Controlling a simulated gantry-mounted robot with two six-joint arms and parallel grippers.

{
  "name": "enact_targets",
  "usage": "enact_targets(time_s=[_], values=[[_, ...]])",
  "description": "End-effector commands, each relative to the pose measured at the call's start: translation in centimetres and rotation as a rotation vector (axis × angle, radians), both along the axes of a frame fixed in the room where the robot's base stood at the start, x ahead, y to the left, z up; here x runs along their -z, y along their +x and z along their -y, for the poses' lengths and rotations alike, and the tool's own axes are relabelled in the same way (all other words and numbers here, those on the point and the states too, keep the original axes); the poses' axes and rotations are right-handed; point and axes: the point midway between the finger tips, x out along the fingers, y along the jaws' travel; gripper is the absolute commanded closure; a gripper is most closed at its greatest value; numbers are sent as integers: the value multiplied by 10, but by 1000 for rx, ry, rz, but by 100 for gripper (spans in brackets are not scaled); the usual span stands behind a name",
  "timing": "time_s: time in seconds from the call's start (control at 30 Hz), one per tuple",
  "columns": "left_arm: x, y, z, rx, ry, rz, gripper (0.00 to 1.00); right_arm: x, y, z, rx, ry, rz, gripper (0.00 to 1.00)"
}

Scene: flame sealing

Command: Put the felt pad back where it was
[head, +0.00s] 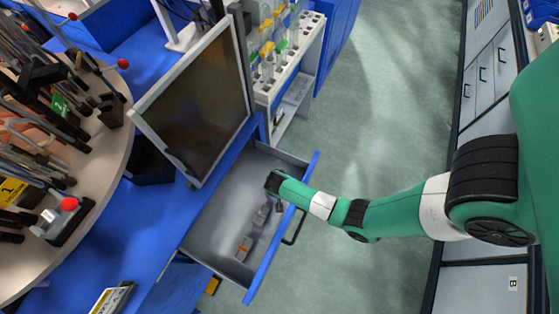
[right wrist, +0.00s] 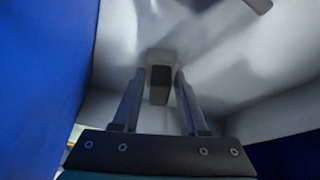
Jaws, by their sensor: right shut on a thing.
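My right gripper (right wrist: 160,75) is shut on a small block with a dark face and grey sides (right wrist: 160,95), held between its two fingertips. I take this block to be the felt pad, but its material is not clear. In the head view my right arm reaches over the open drawer (head: 222,205); the fingers and the held thing cannot be made out there. My left gripper is not in view.
The drawer's blue front (head: 285,225) has a dark handle. A framed dark screen (head: 195,100) stands on the blue bench (head: 130,235), beside a round tool rack (head: 105,150). Green floor (head: 395,100) is clear.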

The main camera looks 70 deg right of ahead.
Motion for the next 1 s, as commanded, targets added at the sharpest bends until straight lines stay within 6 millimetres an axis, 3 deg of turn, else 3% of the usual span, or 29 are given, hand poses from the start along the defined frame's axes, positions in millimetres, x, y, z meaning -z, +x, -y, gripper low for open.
enact_targets(time_s=[0.13, 0.17, 0.3, 0.67, 1.0], values=[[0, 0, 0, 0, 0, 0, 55, 3, 0, 0, 0, 0, 0, 100], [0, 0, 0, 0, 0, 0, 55, 3, 0, 0, 0, 0, 0, 52], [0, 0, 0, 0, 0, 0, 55, 3, 0, 0, 0, 0, 0, 27], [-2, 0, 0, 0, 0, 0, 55, -3, 0, 0, 0, 0, 1, 27], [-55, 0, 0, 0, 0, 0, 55, -77, -5, -28, -3, -1, 2, 27]])
